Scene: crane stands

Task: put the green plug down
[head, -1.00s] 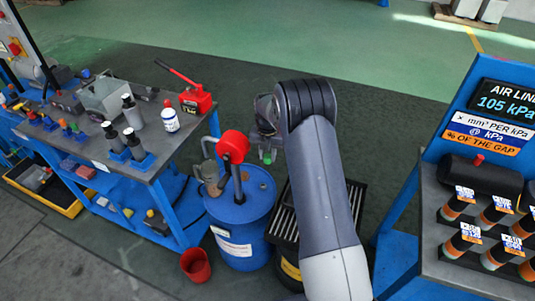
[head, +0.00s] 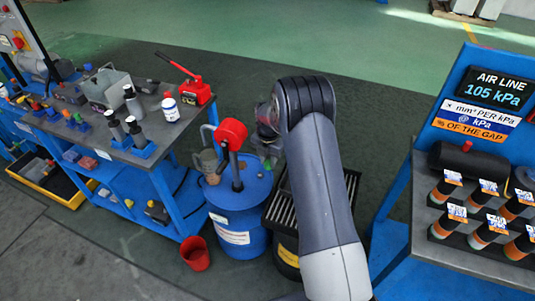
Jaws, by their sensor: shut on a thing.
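My gripper (head: 267,148) is partly hidden behind my own forearm, in the middle of the head view. It is shut on the green plug (head: 267,163), a small green piece that shows just below the jaws. The plug is held up in the air, to the right of the red-topped pump on the blue drum (head: 262,192). Its far side and the exact grip are too small to make out.
A blue workbench (head: 168,148) on the left holds bottles, a grey bin (head: 104,88), a red hand pump (head: 195,93) and small coloured plugs. A black slatted container (head: 283,213) stands beside the drum. A red bucket (head: 195,254) is on the floor. A blue gauge stand (head: 400,240) is on the right.

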